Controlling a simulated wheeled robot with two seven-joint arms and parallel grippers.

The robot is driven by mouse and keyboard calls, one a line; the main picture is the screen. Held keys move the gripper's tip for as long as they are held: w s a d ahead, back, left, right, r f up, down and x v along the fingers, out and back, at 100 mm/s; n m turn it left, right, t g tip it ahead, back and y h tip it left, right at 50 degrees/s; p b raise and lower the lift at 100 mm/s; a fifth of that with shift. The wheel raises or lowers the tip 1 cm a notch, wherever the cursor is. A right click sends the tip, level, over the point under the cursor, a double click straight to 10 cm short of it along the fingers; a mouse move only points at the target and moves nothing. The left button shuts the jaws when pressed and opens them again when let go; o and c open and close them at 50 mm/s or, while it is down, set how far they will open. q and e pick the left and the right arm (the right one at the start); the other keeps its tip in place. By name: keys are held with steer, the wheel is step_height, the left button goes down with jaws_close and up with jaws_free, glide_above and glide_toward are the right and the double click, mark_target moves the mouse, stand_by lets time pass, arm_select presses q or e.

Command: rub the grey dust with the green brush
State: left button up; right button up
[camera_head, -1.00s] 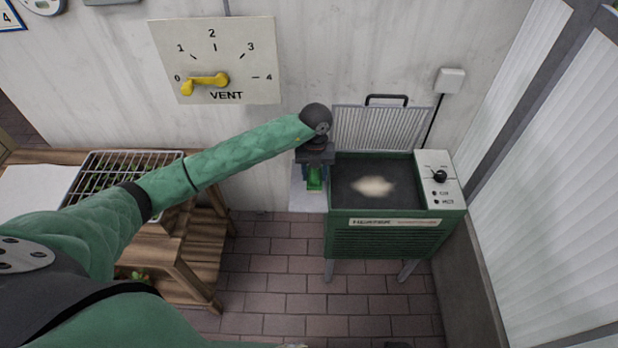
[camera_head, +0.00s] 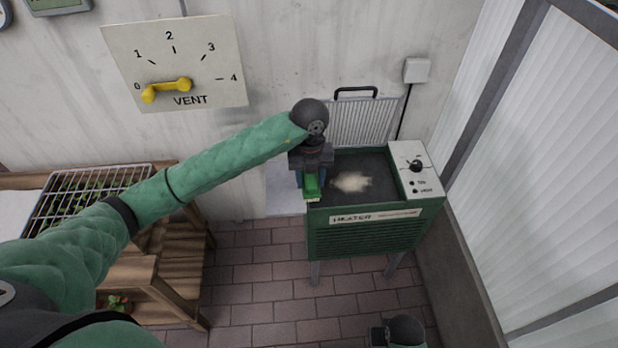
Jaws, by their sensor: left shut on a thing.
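The dust (camera_head: 351,182) is a pale patch on the dark top of the green heater (camera_head: 365,233), right of the middle of the head view. My left gripper (camera_head: 312,176) points down at the heater's left edge, left of the dust and apart from it. It is shut on the green brush (camera_head: 311,188), whose pale bristles show at its lower end. Whether the bristles touch the heater's edge I cannot tell. Part of my right arm's dark end (camera_head: 398,331) shows at the bottom edge; its fingers cannot be made out.
A ribbed panel with a black handle (camera_head: 358,120) stands behind the heater. A control box with a black knob (camera_head: 416,170) is on its right side. A pale shelf (camera_head: 285,190) is at its left. A wooden bench (camera_head: 180,262) stands further left. The brick floor between is clear.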

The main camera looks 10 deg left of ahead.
arm_select(q)
steer(key=o, duration=0.3)
steer(key=shift+c, duration=0.8)
